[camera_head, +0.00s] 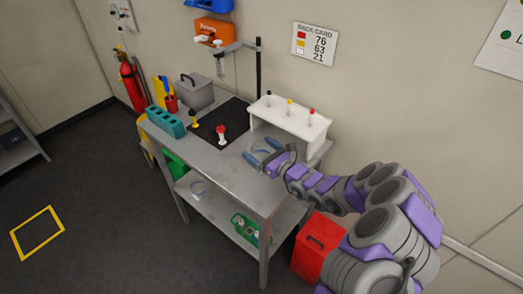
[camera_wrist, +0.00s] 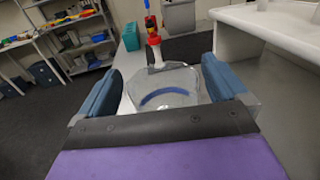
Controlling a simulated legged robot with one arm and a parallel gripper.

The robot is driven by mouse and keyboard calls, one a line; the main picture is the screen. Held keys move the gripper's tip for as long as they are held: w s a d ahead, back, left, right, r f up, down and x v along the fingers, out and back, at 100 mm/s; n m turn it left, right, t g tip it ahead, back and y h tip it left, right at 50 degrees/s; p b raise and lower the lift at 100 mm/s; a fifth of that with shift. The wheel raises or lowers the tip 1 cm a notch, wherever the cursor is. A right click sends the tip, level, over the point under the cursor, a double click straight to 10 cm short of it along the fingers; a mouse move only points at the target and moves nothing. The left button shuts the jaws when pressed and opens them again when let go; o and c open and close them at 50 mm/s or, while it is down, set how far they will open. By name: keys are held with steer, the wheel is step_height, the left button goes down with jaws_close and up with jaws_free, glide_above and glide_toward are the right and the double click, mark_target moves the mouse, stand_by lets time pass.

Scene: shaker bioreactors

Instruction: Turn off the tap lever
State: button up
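My gripper (camera_head: 262,152) is above the right part of the grey bench. Its two blue fingers are spread apart, also in the wrist view (camera_wrist: 160,75). A clear glass vessel (camera_wrist: 165,92) with a blue band shows between and beyond the fingers; I cannot tell whether they touch it. No part is clearly identifiable as the tap lever. An orange wall unit (camera_head: 214,29) has white handle-like parts (camera_head: 202,38). A small red-and-white piece (camera_head: 222,135) stands on the bench's black mat; a similar red-topped piece (camera_wrist: 153,32) is beyond the glass in the wrist view.
A white rack (camera_head: 290,119) with coloured-top pieces stands at the bench's back right. A clamp stand (camera_head: 259,70), grey box (camera_head: 194,92) and teal rack (camera_head: 165,121) are farther left. A red bin (camera_head: 318,250) is on the floor. The floor left of the bench is mostly clear.

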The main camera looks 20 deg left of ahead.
steer(key=shift+a, duration=0.15)
steer(key=shift+r, duration=0.1)
steer(key=shift+s+d, duration=0.1)
steer(key=shift+d, duration=0.2)
steer(key=p+v, duration=0.2)
steer(key=v, duration=0.9)
steer(key=shift+s+d+p, duration=0.15)
steer(key=shift+d+p, duration=0.15)
steer(key=shift+d, duration=0.05)
